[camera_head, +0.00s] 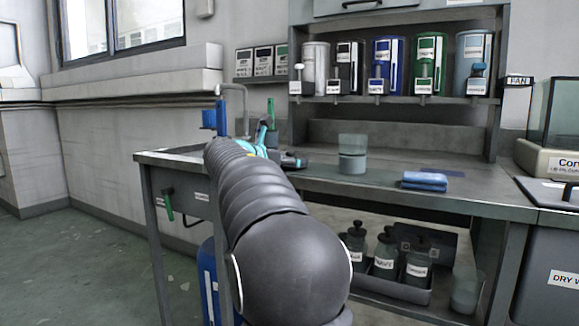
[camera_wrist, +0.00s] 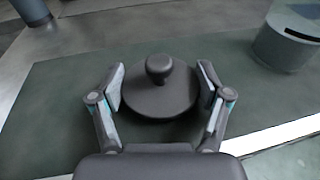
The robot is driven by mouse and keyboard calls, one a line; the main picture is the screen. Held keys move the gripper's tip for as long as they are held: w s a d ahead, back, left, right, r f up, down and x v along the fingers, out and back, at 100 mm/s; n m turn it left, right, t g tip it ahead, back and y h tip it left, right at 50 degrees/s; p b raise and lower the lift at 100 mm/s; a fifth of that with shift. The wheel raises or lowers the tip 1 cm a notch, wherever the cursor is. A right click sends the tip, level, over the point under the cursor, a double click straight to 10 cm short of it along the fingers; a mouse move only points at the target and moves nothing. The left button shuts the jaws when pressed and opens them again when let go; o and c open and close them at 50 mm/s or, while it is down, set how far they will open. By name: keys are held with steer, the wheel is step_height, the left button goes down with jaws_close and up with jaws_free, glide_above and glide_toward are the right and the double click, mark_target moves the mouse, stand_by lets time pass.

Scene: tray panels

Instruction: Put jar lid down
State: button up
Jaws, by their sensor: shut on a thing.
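The jar lid (camera_wrist: 160,98) is a dark round disc with a knob on top, in the middle of the wrist view. My gripper (camera_wrist: 162,86) is shut on it, with one pad at the left rim and one at the right. The knob faces the camera. I cannot tell whether the lid touches the surface under it. In the head view my arm hides most of my gripper and I cannot make out the lid clearly.
A clear jar (camera_head: 352,158) stands on the bench (camera_head: 400,205), right of my gripper. A folded blue cloth (camera_head: 424,181) lies farther right. A grey cylindrical container (camera_wrist: 288,38) shows at the wrist view's upper right. Several dispensers (camera_head: 425,65) line the shelf behind.

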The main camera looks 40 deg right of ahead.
steer(key=shift+f, duration=0.1)
steer(key=o, duration=0.9)
steer(key=shift+a+r, duration=0.1)
steer(key=shift+r, duration=0.1)
steer(key=p+v, duration=0.1)
steer(key=v, duration=1)
steer(key=shift+s+a, duration=0.2)
steer(key=shift+a, duration=0.2)
